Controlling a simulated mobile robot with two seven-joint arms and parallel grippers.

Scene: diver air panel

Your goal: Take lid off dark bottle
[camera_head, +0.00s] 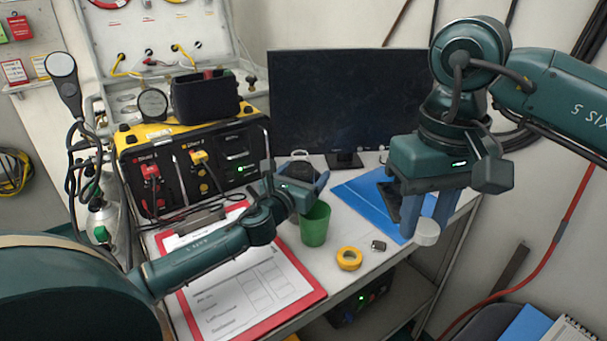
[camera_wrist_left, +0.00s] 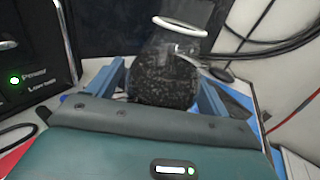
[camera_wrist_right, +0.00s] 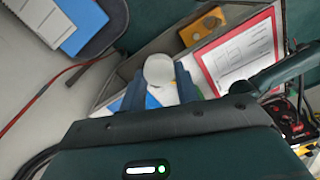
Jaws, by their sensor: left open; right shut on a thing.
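The dark bottle (camera_head: 299,158) stands on the bench in front of the monitor, partly hidden by my left gripper (camera_head: 310,180). In the left wrist view, its dark speckled body (camera_wrist_left: 165,82) is between my open left fingers (camera_wrist_left: 165,92), with a clear upper part and a white ring above. I cannot tell whether the fingers touch it. My right gripper (camera_head: 420,212) is shut on a round white lid (camera_head: 427,232), held in the air right of the bottle and apart from it. The lid also shows in the right wrist view (camera_wrist_right: 158,70).
A green cup (camera_head: 315,226) stands just in front of my left gripper. A yellow tape roll (camera_head: 349,258) and a small dark item (camera_head: 378,246) lie nearby. A red clipboard (camera_head: 310,299) covers the front left. A blue sheet (camera_head: 362,200) lies below my right gripper.

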